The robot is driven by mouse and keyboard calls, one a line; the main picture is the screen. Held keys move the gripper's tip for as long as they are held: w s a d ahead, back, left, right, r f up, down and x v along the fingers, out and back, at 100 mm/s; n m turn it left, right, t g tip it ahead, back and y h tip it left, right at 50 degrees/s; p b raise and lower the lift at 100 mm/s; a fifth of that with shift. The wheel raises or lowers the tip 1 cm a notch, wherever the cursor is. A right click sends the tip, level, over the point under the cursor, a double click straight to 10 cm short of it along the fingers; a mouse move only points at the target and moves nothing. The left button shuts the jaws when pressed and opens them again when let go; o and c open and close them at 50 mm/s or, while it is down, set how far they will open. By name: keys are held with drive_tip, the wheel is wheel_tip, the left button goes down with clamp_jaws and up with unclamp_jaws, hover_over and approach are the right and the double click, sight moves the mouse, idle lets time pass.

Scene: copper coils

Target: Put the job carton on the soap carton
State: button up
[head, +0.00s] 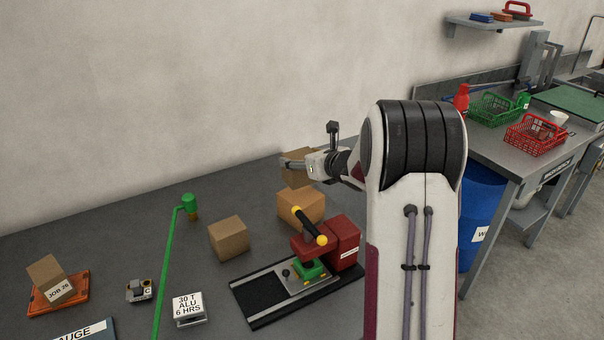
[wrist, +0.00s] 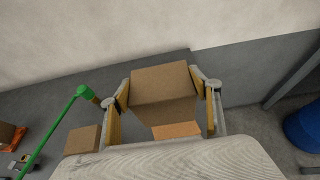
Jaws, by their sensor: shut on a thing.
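My gripper (head: 303,163) is shut on a plain brown carton (head: 296,182); in the wrist view this carton (wrist: 163,96) sits between the two fingers. No label shows on its visible faces. An orange-brown carton (head: 301,208) stands on the dark table below it and shows partly under it in the wrist view (wrist: 178,130). I cannot tell whether the two touch. Another brown carton (head: 229,238) stands apart to the left. A tilted carton (head: 47,273) with a "JOB 26" label is at the orange tray (head: 74,303) far left. No soap label is readable.
A red and green machine (head: 312,268) on a black base stands in front of the orange-brown carton. A green post (head: 170,260) rises at left. A white "30 T ALU 6 HRS" sign (head: 188,308) and a small metal block (head: 139,291) stand nearby. The wall is close behind.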

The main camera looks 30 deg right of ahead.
sight(302, 172)
drive_tip(key=shift+f, duration=0.5)
drive_tip(key=shift+f, duration=1.9)
drive_tip(key=shift+f, duration=0.15)
drive_tip(key=o, duration=1.3)
drive_tip(key=shift+r, duration=0.2)
drive_tip(key=shift+v, duration=6)
